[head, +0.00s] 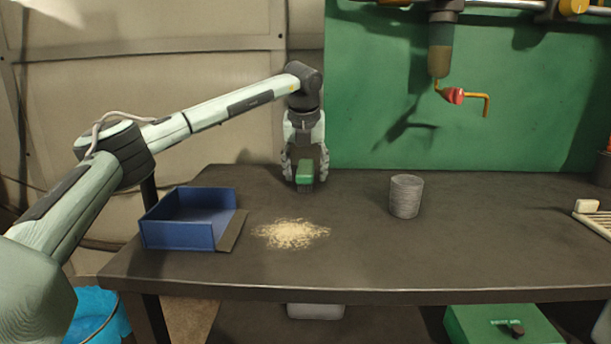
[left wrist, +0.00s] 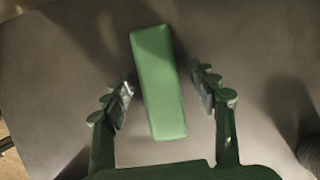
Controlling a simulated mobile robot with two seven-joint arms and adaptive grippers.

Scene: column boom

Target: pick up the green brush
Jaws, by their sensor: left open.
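The green brush (head: 305,170) stands near the back edge of the dark table, with a dark lower part under its green top. My left gripper (head: 305,175) points down over it. In the left wrist view the green brush (left wrist: 159,85) is a long green block, slightly tilted. The two fingers of my open left gripper (left wrist: 162,92) are on either side of it, with a gap on both sides. My right gripper is not in view.
A blue open-fronted tray (head: 178,236) stands left on the table (head: 360,265), beside a pile of pale crumbs (head: 291,234). A pipe with a red valve (head: 454,96) hangs above the back.

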